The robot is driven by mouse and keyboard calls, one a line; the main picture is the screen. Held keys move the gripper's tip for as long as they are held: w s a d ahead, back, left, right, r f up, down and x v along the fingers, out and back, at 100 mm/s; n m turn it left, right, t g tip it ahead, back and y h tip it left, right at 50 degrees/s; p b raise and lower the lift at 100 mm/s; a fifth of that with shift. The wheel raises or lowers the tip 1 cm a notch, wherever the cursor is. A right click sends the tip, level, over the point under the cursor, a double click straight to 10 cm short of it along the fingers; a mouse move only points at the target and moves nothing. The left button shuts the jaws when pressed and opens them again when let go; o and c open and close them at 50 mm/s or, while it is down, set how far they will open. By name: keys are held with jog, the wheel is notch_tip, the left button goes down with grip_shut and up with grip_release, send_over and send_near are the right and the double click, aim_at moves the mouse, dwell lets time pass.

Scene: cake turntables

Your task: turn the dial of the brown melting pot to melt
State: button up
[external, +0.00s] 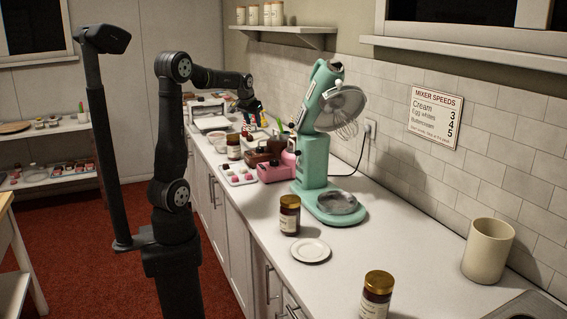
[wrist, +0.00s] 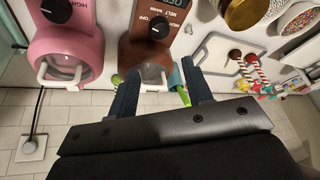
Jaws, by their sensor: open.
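The brown melting pot (wrist: 133,52) is near the top middle of the wrist view, with a round black dial (wrist: 159,27) on its face. The small print around the dial is partly legible; where its pointer sits is hard to tell. In the external view the brown pot (external: 260,157) stands on the counter behind the pink one. My gripper (wrist: 160,90) is open and empty. Its two fingers reach toward the brown pot's lower part in the picture, and the dial is beyond the fingertips. In the external view my gripper (external: 250,106) is above the back of the counter.
A pink melting pot (wrist: 68,38) with its own dial stands beside the brown one. A white tray with a handle (wrist: 213,55) and striped sticks (wrist: 256,72) lie at the right. A teal mixer (external: 313,160) and jars (external: 289,215) stand nearer on the counter.

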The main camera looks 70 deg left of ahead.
aim_at(260, 147)
jog(key=x, duration=1.5)
jog(key=shift+f, duration=0.15)
jog(key=c, duration=0.7)
